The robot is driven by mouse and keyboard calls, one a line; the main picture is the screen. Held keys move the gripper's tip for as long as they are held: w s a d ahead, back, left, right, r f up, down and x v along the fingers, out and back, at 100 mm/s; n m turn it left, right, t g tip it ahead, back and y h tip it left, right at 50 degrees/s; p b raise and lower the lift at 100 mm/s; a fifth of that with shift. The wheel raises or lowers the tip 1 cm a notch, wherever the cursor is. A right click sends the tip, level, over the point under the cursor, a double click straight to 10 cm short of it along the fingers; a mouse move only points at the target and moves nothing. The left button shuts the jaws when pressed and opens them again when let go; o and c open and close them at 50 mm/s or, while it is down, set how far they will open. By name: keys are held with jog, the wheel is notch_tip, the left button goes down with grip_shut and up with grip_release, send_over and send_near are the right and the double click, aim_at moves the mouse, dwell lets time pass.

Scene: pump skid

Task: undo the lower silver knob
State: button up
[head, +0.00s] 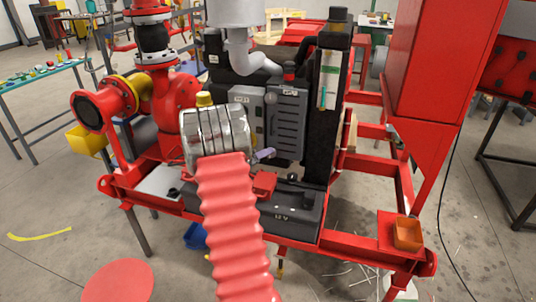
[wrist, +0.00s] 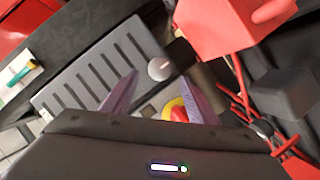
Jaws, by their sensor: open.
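A round silver knob (wrist: 160,68) with a dark slot line shows in the wrist view, beside the end of a grey slotted panel (wrist: 95,70). I see no contact with the knob. In the head view one purple finger (head: 264,155) shows past my silver wrist, in front of the grey control box; the knob is not clear there.
A yellow ring with a red centre (wrist: 175,110) lies between my fingers, closer to my palm. A red block (wrist: 215,25) and red cables (wrist: 238,105) crowd the right of the wrist view. A dark battery (head: 300,208) sits below on the red frame (head: 345,243).

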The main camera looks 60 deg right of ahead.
jog(key=shift+x, duration=2.55)
jog(key=shift+c, duration=0.3)
